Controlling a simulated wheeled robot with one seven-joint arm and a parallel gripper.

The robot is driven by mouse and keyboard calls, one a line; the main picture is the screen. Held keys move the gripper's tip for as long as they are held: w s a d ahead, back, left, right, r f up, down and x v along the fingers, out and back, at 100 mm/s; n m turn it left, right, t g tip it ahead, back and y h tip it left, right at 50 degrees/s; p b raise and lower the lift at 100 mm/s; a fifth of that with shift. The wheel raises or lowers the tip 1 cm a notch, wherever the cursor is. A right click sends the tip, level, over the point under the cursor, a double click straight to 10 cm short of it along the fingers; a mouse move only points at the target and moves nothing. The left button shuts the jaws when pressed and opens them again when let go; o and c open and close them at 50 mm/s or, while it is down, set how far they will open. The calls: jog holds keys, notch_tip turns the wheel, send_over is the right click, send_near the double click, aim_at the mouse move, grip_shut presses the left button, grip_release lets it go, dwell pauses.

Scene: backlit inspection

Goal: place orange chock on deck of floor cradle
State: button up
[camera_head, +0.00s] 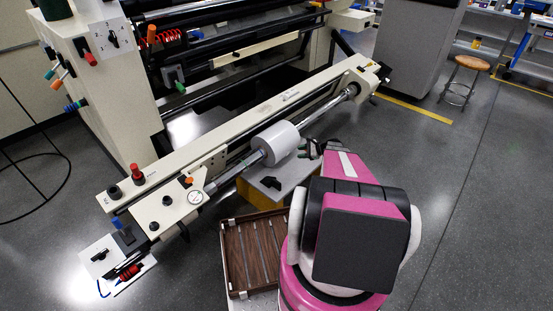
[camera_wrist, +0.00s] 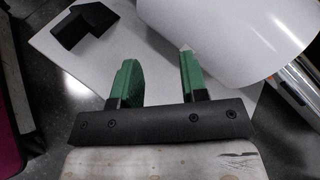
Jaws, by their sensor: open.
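The floor cradle (camera_head: 292,172) has a light grey deck and a yellow lower part, and stands under the white roll (camera_head: 277,142). A black angular block (camera_head: 271,183) lies on its deck; the block also shows at the top left of the wrist view (camera_wrist: 92,25). I cannot make out an orange chock in either view; my arm hides part of the cradle's right side. My gripper (camera_head: 311,148) is beside the roll's right end. In the wrist view its green fingers (camera_wrist: 157,78) are apart with nothing between them, over the pale deck (camera_wrist: 153,58).
The machine's long cream beam (camera_head: 235,135) and steel shaft (camera_head: 322,110) run close above the cradle. A slatted brown wooden tray (camera_head: 251,256) is left of my arm. A stool (camera_head: 467,78) stands far right.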

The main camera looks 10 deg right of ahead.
jog(key=s+a+r+n+g+h, duration=0.6)
jog(key=s+a+r+n+h, duration=0.5)
jog(key=s+a+r+n, duration=0.7)
jog(key=s+a+r, duration=0.2)
jog(key=s+a, duration=0.1)
jog(key=s, duration=0.1)
jog(key=shift+s, duration=0.25)
jog(key=shift+a, duration=0.1)
